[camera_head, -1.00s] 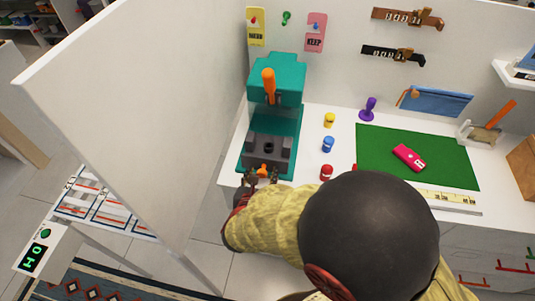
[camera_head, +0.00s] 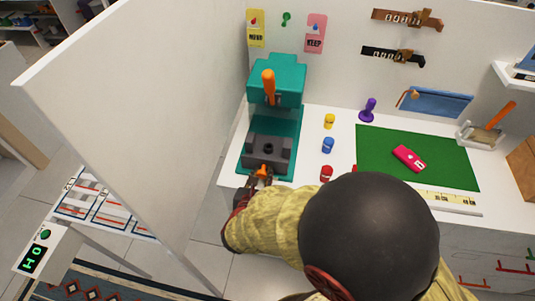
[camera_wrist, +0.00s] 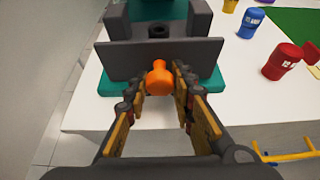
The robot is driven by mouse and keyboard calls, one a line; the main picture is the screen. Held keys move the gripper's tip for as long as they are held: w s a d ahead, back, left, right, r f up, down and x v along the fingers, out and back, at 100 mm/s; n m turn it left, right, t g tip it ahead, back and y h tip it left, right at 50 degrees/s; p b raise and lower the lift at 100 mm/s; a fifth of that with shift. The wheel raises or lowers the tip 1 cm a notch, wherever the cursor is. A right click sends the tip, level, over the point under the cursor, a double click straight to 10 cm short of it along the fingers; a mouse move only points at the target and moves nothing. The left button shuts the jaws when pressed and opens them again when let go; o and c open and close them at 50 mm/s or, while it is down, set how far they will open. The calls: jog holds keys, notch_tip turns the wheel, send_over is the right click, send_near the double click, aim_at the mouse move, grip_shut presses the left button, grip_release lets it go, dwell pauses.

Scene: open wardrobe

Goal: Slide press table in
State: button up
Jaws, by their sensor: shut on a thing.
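The teal press (camera_head: 277,80) stands at the left end of the white workbench, with an orange lever at its top. Its dark grey press table (camera_head: 268,151) sits on the teal base, toward the front; it also shows in the wrist view (camera_wrist: 130,60). An orange knob (camera_wrist: 159,80) sticks out of the table's front face. My gripper (camera_wrist: 159,84) is at the front of the press with its fingers on both sides of the knob, shut on it. In the head view my gripper (camera_head: 258,177) partly hides the knob.
Yellow, blue and red small containers (camera_head: 328,145) stand right of the press. A green mat (camera_head: 440,165) with a pink object lies farther right. A tall white panel (camera_head: 150,110) rises close on the left.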

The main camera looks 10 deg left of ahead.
jog(key=shift+w, duration=0.1)
jog(key=b, duration=0.2)
send_near(270, 141)
jog(key=shift+s+f, duration=0.3)
jog(key=shift+f, duration=0.45)
jog(key=shift+s+f, duration=0.25)
jog(key=shift+f, duration=0.55)
jog(key=shift+w, duration=0.1)
jog(key=shift+w+d+b, duration=0.1)
jog(key=shift+w+b, duration=0.15)
jog(key=shift+w, duration=1.05)
jog(key=shift+w+d+b, duration=0.15)
jog(key=shift+w+b, duration=0.1)
jog(key=shift+w, duration=1.15)
jog(key=shift+w+d+b, duration=0.15)
jog(key=shift+w+b, duration=0.4)
jog(key=shift+w, duration=1.2)
jog(key=o, duration=1.2)
jog(key=shift+s, duration=0.1)
jog(key=shift+c, duration=0.2)
